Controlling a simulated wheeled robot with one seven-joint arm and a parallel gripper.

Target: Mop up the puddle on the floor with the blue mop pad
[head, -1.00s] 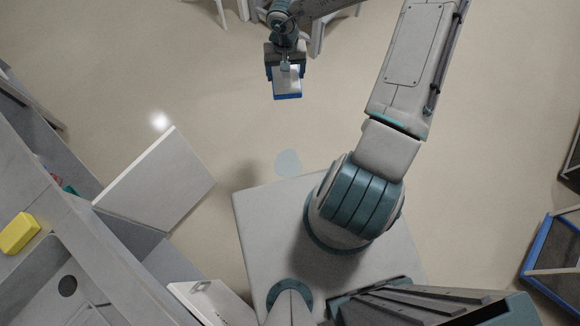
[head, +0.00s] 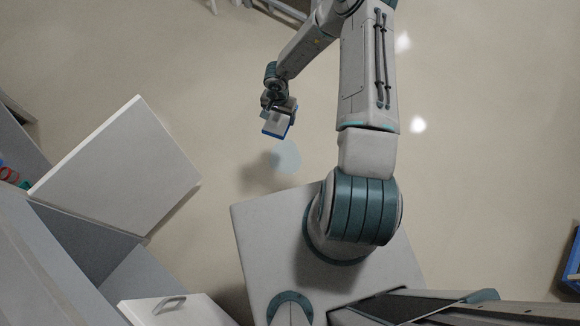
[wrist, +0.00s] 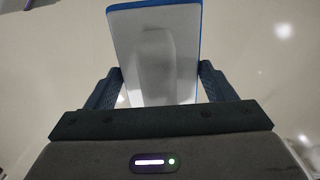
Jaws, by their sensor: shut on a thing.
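The mop pad (head: 277,124) has a white-grey top and a blue edge. It is held in my gripper (head: 279,107), above the floor. In the wrist view the pad (wrist: 155,40) stands out between the two dark fingers of my gripper (wrist: 160,88), which are shut on it. The puddle (head: 286,155) is a pale blue-grey patch on the beige floor, just in front of my base and a little below the pad in the head view. The pad appears raised, apart from the puddle. The puddle cannot be made out in the wrist view.
An open white cabinet door (head: 118,165) sticks out over the floor at the left. An open drawer with a handle (head: 170,304) is at the lower left. A blue-edged item (head: 573,262) stands at the right edge. The floor (head: 480,160) to the right is clear.

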